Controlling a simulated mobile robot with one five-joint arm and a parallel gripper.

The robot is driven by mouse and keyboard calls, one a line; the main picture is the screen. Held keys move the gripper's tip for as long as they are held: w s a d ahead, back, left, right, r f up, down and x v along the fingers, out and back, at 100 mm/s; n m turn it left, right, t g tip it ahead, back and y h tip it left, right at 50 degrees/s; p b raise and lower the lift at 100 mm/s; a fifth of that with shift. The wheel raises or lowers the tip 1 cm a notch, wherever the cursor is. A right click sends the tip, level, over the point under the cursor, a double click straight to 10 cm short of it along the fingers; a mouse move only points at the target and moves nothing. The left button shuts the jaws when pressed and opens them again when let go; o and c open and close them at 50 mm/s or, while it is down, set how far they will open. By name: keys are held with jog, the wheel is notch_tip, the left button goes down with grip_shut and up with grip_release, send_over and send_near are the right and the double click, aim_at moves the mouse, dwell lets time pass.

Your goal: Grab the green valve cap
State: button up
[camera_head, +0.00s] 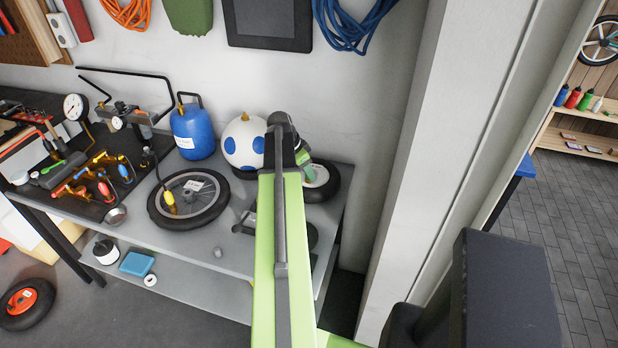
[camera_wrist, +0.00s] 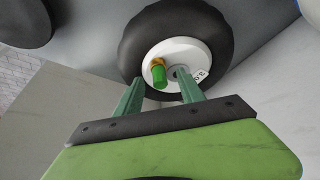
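The green valve cap (camera_wrist: 159,77) sits on a brass-coloured stem at the white hub of a small black-tyred wheel (camera_wrist: 141,38). My gripper (camera_wrist: 160,85) is open, its two green fingers spread, one on each side of the cap in the wrist view. I see no finger closed on the cap. How far the fingertips are from it in depth I cannot tell. In the head view the small wheel (camera_head: 325,190) lies at the right end of the bench, partly behind my arm. My gripper (camera_head: 308,172) is over its hub, and the cap cannot be made out there.
The bench (camera_head: 215,240) also holds a white ball with blue spots (camera_head: 245,143), a blue canister (camera_head: 193,133) and a larger wheel (camera_head: 188,199) left of my arm. The wall stands close behind. A pale pillar (camera_head: 440,150) rises to the right.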

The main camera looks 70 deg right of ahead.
grip_shut()
jog(key=shift+r+p, duration=0.55)
notch_tip(320, 180, up, 4)
jog(key=p, duration=0.4)
jog(key=s+a+r+p, duration=0.6)
jog(key=s+a, duration=0.1)
jog(key=s, duration=0.1)
jog(key=shift+s+a, duration=0.35)
jog(key=shift+s, duration=0.05)
